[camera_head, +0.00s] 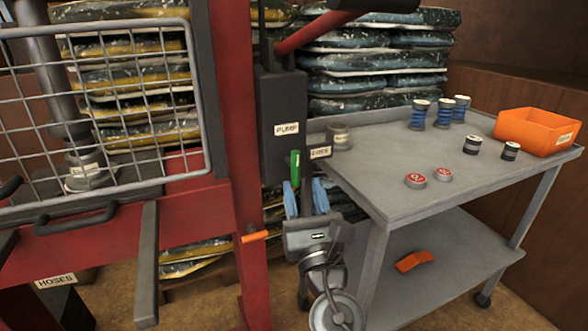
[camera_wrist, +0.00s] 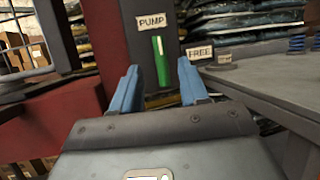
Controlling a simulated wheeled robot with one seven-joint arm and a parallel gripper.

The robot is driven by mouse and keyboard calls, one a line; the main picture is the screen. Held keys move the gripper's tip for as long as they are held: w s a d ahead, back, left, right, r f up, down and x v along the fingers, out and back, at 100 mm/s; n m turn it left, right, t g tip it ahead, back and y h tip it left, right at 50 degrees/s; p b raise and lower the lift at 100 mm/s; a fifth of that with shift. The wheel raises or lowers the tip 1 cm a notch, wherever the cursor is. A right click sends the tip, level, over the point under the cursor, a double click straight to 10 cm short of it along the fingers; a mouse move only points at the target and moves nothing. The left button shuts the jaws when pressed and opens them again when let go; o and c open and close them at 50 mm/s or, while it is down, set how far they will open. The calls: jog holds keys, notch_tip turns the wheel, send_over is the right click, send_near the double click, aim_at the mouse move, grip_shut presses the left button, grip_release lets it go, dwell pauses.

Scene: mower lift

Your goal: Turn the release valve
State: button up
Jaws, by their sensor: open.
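A green upright handle (camera_head: 295,165), which looks like the release valve, stands at the lower front of the dark box labelled PUMP (camera_head: 284,112). In the wrist view the handle (camera_wrist: 158,58) shows upright between and beyond my two blue fingertips. My gripper (camera_head: 305,188) is open and empty, just below and in front of the handle in the head view. In the wrist view my gripper (camera_wrist: 158,72) has a finger to each side of the handle's line. I see no contact, and the depth gap is hard to judge. A FREE label (camera_wrist: 200,53) is right of the handle.
A grey cart (camera_head: 385,205) stands close on the right, bearing blue springs (camera_head: 445,112), red-topped discs (camera_head: 415,181) and an orange bin (camera_head: 537,130). A red post (camera_head: 238,130) and wire guard (camera_head: 130,100) are on the left. Stacked bags (camera_head: 375,60) are behind.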

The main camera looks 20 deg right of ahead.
aim_at(297, 166)
jog(key=p+x, duration=0.1)
jog(key=x, duration=0.6)
jog(key=shift+w+p, duration=0.2)
jog(key=shift+p, duration=0.1)
jog(key=shift+c, duration=0.2)
grip_shut()
